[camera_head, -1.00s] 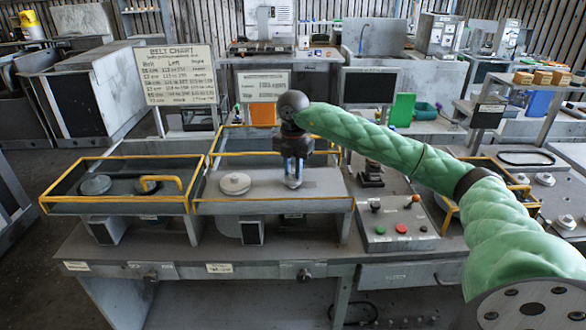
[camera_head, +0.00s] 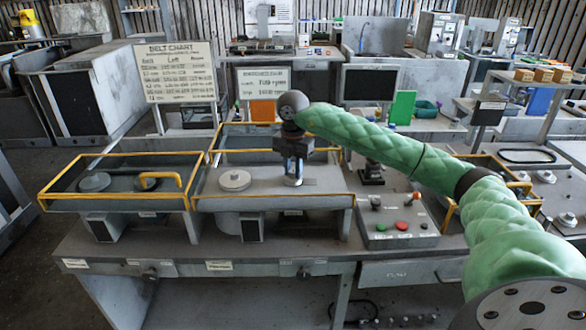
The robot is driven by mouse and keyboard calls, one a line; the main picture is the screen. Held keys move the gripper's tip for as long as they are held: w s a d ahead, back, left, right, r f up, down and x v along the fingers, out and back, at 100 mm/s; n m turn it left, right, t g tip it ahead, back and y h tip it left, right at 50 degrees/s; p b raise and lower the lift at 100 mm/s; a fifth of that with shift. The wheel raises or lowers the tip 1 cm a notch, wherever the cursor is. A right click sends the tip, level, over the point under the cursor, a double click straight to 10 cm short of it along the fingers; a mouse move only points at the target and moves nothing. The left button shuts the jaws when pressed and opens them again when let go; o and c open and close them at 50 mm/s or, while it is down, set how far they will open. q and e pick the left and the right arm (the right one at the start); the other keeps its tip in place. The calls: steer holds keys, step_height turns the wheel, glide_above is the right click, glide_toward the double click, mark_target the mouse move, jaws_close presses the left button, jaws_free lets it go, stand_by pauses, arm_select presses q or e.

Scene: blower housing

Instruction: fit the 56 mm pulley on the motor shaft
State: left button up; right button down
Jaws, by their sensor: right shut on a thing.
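My right gripper (camera_head: 293,174) points down over the right part of the middle yellow-railed bay (camera_head: 326,204). It is shut on a small pale thing (camera_head: 293,182), probably the pulley; its size cannot be read, and the fingers cover most of it. The motor shaft cannot be made out; it may be hidden under the gripper. Whether the held thing touches the bay's deck is unclear. A pale round pulley (camera_head: 235,180) sits on the same deck, left of the gripper. My left gripper is not in view.
The left railed bay (camera_head: 117,202) holds two dark-set discs and a raised yellow handle (camera_head: 174,175). A control box (camera_head: 400,228) with coloured buttons stands to the right. A belt chart (camera_head: 179,73) and a second sign (camera_head: 263,83) stand behind. Yellow rails edge the bays.

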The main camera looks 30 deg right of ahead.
steer(key=c, duration=1.1)
jaws_free()
steer(key=shift+c, duration=0.2)
steer(key=shift+r, duration=0.15)
steer(key=shift+r+p, duration=0.55)
steer(key=shift+r, duration=0.55)
steer(key=shift+r, duration=0.1)
steer(key=shift+r+p, duration=1.1)
steer(key=shift+r, duration=1.3)
